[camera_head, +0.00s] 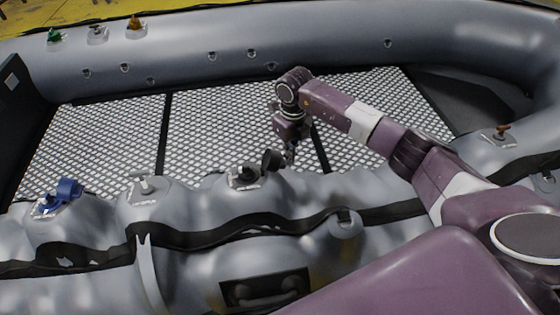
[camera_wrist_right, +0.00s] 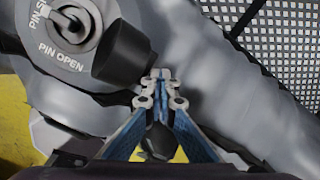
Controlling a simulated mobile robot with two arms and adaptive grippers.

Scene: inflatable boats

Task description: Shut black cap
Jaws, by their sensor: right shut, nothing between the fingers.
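The black cap (camera_head: 272,160) stands open and tilted at the right side of its valve (camera_head: 244,176) on the near grey tube. In the right wrist view the black cap (camera_wrist_right: 126,54) is beside the round valve (camera_wrist_right: 72,24), which is uncovered and marked "PIN OPEN". My right gripper (camera_head: 290,157) is just right of the cap. In the wrist view its closed fingertips (camera_wrist_right: 161,74) are empty and close to the cap's edge; I cannot tell whether they touch it. My left gripper is not in view.
A blue cap (camera_head: 68,190) and a light-coloured valve (camera_head: 143,185) are on the near tube to the left. Green, white and orange-brown valves (camera_head: 136,24) are on the far tube. A brown-topped valve (camera_head: 499,133) is at right. The patterned floor (camera_head: 215,125) between the tubes is clear.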

